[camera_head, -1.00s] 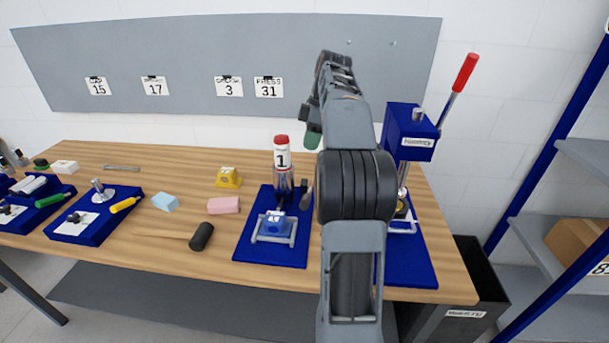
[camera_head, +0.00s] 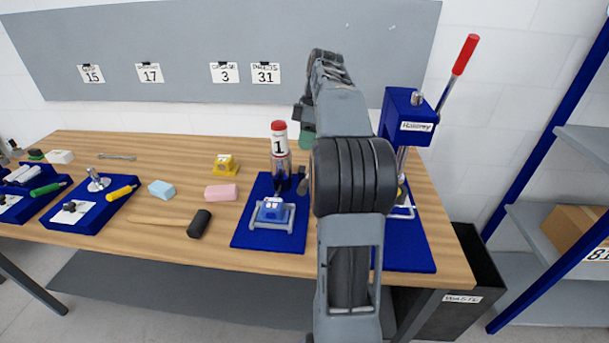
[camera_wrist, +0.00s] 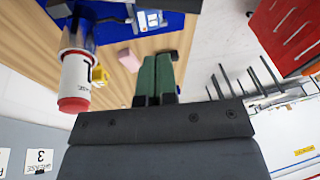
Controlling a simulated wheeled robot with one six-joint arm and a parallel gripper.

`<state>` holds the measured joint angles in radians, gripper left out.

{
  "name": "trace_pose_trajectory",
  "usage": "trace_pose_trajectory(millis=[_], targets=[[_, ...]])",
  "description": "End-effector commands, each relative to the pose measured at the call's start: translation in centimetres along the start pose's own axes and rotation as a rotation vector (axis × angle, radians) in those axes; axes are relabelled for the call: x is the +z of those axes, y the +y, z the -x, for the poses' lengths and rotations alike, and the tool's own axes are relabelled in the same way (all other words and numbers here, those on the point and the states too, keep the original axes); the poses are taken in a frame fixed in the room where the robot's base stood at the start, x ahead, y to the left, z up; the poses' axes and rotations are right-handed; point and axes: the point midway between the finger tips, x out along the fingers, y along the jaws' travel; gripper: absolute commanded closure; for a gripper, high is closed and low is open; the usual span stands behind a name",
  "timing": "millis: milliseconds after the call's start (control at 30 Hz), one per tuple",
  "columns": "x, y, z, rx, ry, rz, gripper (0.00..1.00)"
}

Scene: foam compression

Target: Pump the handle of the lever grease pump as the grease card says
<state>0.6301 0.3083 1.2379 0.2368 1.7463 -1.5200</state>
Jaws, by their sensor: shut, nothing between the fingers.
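The lever grease pump stands on a blue base plate (camera_head: 290,244), with a white, red-capped canister (camera_head: 279,145) marked 1 on top. A dark grip (camera_head: 302,181) shows right of the canister, partly beside my arm; I cannot tell if it is the pump handle. The grease card (camera_head: 224,73) on the back board reads 3; it also shows in the wrist view (camera_wrist: 40,158). My gripper (camera_wrist: 156,62) has green fingers, shut together and empty. In the wrist view the canister (camera_wrist: 78,80) is left of the fingers and apart from them. In the head view my arm mostly hides the gripper.
A blue press (camera_head: 408,118) with a red-gripped lever stands to the right of my arm. A black-headed mallet (camera_head: 199,223), a pink block (camera_head: 221,192) and a yellow block (camera_head: 226,165) lie on the wooden table. A dark waste bin (camera_head: 470,275) stands at the right end.

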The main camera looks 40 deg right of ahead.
Motion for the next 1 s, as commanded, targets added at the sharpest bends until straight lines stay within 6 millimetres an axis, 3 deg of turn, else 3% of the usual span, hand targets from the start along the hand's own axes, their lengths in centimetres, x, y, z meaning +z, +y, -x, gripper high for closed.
trace_pose_trajectory(millis=[200, 400, 633, 1000], targets=[[0.0, -0.1, -4.3, -0.003, 0.000, 0.000, 1.00], [0.7, -0.7, -6.7, -0.001, 0.000, 0.000, 1.00], [1.3, -1.2, -8.2, 0.001, 0.000, 0.000, 1.00], [1.4, -1.3, -8.5, 0.000, 0.000, 0.000, 1.00]])
